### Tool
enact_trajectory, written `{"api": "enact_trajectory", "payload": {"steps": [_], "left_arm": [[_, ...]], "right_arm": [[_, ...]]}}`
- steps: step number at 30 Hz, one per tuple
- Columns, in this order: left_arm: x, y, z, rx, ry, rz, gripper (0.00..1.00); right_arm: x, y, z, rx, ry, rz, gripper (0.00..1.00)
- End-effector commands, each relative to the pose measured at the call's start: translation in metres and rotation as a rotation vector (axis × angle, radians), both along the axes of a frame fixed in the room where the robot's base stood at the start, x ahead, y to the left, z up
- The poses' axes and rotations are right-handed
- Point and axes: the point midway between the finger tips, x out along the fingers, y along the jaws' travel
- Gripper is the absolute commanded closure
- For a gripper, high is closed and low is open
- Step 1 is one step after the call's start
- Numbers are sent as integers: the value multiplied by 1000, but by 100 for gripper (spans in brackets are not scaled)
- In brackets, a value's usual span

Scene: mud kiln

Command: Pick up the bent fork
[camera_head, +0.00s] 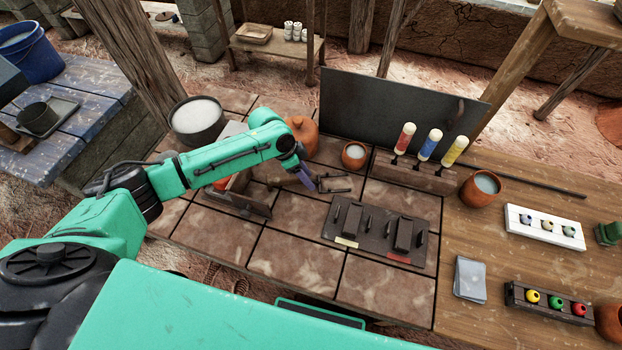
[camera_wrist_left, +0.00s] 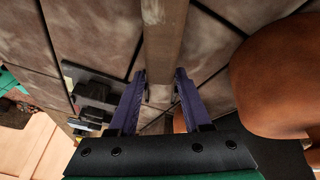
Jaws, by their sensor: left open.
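A long brown wooden bar (camera_wrist_left: 165,40) runs down the left wrist view and passes between my fingers. It looks like the handle of the bent fork, though I cannot be sure. In the head view, a small dark metal frame (camera_head: 336,184) lies on the tiles just right of my left gripper (camera_head: 305,178) and may be the fork's head. The left gripper is open, with its purple fingers (camera_wrist_left: 161,78) on either side of the bar and pointing down. Whether they touch the bar is unclear. My right gripper is out of view.
An orange clay pot (camera_head: 303,135) stands close behind the left gripper. A dark tray with blocks (camera_head: 377,232) lies in front to the right. A bottle rack (camera_head: 415,170) and an upright dark panel (camera_head: 375,110) stand behind. Front tiles (camera_head: 295,257) are clear.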

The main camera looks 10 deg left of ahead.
Motion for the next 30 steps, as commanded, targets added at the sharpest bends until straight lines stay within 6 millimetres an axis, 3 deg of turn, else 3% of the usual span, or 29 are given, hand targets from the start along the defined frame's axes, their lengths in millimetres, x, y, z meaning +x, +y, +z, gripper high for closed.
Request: {"api": "enact_trajectory", "payload": {"steps": [3,5,7,8,17,22,26,30], "left_arm": [[0,0,0,0,0,0,52],[0,0,0,0,0,0,71],[0,0,0,0,0,1,97],[0,0,0,0,0,1,100],[0,0,1,-1,0,1,100],[1,0,14,-2,-1,0,100],[2,1,43,-2,-6,-1,100],[1,0,91,-1,-9,-2,100]], "right_arm": [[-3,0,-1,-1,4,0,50],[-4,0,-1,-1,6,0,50],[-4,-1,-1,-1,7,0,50],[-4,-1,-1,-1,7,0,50],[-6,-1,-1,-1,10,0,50],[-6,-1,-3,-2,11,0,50],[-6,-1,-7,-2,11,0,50],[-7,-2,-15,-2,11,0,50]]}}
